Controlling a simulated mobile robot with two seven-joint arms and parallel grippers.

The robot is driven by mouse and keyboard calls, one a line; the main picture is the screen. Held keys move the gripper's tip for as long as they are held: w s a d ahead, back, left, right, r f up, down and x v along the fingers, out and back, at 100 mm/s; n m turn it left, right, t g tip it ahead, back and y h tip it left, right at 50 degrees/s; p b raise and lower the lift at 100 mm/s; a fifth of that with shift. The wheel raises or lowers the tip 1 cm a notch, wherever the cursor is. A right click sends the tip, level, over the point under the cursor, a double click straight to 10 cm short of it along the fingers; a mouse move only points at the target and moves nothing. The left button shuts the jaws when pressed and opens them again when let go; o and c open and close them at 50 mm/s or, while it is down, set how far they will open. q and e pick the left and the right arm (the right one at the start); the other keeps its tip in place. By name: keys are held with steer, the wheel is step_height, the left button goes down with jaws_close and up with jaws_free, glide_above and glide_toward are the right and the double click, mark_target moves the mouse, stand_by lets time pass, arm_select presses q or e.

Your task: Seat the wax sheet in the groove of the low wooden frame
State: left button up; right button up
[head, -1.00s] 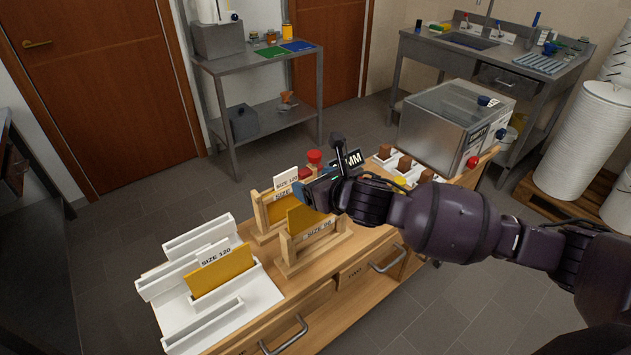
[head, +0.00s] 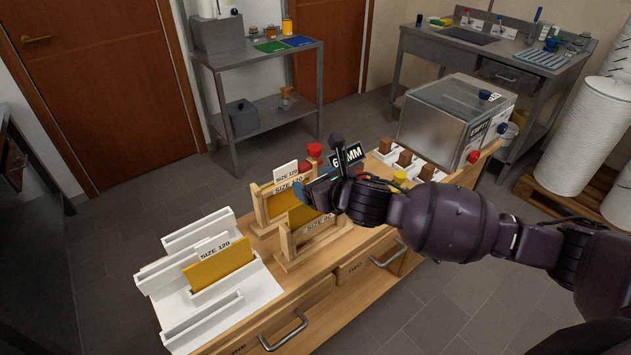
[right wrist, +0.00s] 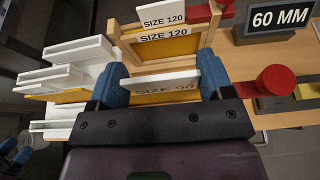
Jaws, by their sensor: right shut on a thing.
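The yellow wax sheet (head: 300,215) stands upright between the posts of the near, low wooden frame (head: 286,243), marked SIZE 90. My right gripper (head: 318,190) is shut on the sheet from above. In the right wrist view, its blue fingers (right wrist: 162,82) are at either end of the sheet's white top strip (right wrist: 158,79). The finger and frame hide the sheet's lower edge, so I cannot tell whether it sits in the groove.
A second wooden frame (head: 257,209) marked SIZE 120 stands just behind. A white rack (head: 172,268) with another yellow sheet (head: 219,267) is at left. A 60 MM sign (head: 347,157), a red knob (head: 314,150) and a metal box (head: 450,122) are beyond my gripper.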

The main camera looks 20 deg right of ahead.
steer(key=shift+f+b, duration=1.6)
steer(key=shift+f, duration=1.85)
steer(key=o, duration=1.2)
steer(key=shift+c, duration=0.2)
steer(key=v, duration=1.1)
steer(key=shift+w, duration=0.1)
